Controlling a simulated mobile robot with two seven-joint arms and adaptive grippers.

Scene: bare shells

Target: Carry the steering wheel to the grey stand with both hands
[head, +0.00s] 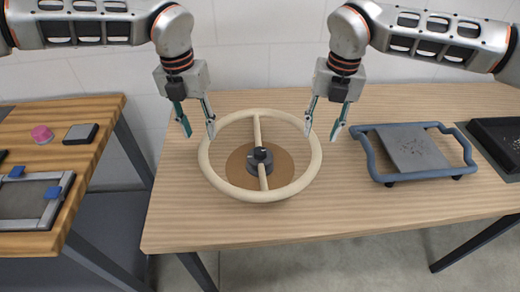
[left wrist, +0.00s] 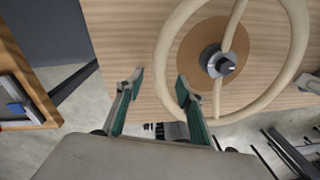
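The steering wheel (head: 259,195) is a cream ring with one straight spoke bar and a dark grey hub (head: 260,158). It lies over a brown round disc (head: 285,163) on the wooden table. It also shows in the left wrist view (left wrist: 298,35). My left gripper (head: 197,127) is open and empty just off the wheel's upper left rim; its fingers also show apart in the left wrist view (left wrist: 160,84). My right gripper (head: 322,130) is open and empty off the upper right rim.
A blue-railed tray (head: 462,150) with a tilted grey plate (head: 410,150) stands right of the wheel, beside a black tray (head: 500,143). A second table (head: 80,150) at left holds a pink round object (head: 42,134) and a grey frame (head: 30,224). The front table strip is clear.

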